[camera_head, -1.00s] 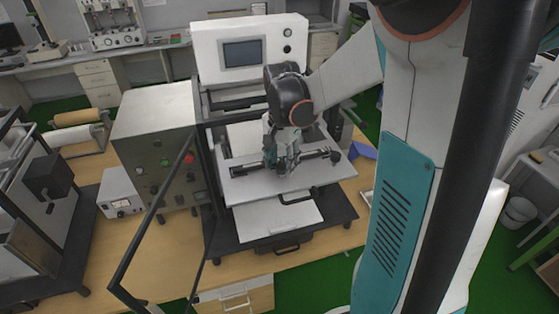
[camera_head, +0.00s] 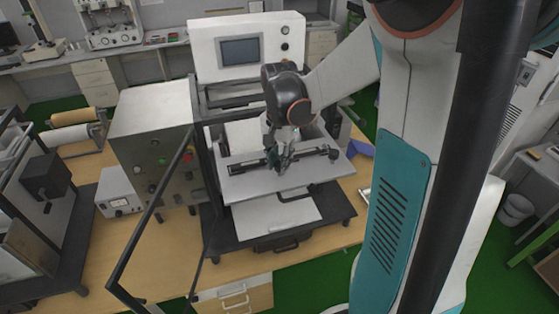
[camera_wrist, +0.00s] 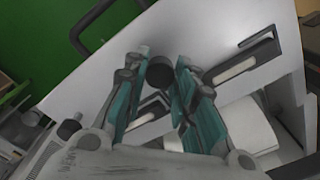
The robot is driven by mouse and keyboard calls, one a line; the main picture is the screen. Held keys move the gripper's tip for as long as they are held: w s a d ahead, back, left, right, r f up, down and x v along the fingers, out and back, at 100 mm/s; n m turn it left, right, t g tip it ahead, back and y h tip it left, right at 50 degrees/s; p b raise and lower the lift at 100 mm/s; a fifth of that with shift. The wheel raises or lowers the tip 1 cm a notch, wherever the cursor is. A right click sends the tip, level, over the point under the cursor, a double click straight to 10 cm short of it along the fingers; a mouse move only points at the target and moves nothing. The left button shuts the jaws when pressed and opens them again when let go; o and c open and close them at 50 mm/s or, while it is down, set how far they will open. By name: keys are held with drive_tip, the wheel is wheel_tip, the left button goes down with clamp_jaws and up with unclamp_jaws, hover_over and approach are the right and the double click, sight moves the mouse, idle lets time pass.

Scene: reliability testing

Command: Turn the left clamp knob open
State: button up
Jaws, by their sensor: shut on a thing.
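In the head view, my gripper (camera_head: 279,163) points down at the middle of a white plate (camera_head: 236,188) inside the test machine. In the wrist view, a dark round knob (camera_wrist: 160,72) sits between the teal fingers of my gripper (camera_wrist: 163,62), which is shut on it. My fingers hide this left clamp knob in the head view. The left clamp bar (camera_head: 246,165) lies on the plate left of my gripper; it shows at the right in the wrist view (camera_wrist: 243,66). The right clamp's knob (camera_head: 333,155) stands at the plate's right end.
The machine frame's screen panel (camera_head: 239,51) stands behind my gripper. A grey control box (camera_head: 153,150) and a dark open door frame (camera_head: 152,222) are to the left. A lower white plate (camera_head: 275,222) with a black handle is in front. Bare wooden bench lies at the front left.

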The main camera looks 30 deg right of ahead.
sight(279, 164)
drive_tip(key=n+b, duration=0.2)
drive_tip(key=n, duration=0.2)
drive_tip(key=shift+f+n, duration=0.1)
drive_tip(key=shift+n, duration=0.2)
drive_tip(key=n+b, duration=0.1)
drive_tip(key=n, duration=0.3)
drive_tip(key=shift+n+b, duration=0.3)
drive_tip(key=shift+b, duration=0.05)
drive_tip(key=n+b, duration=0.1)
drive_tip(key=n, duration=0.3)
drive_tip(key=shift+n+b, duration=0.45)
drive_tip(key=shift+n, duration=1.55)
drive_tip(key=o, duration=1.1)
wheel_tip(279, 164, up, 12)
drive_tip(key=shift+r, duration=0.1)
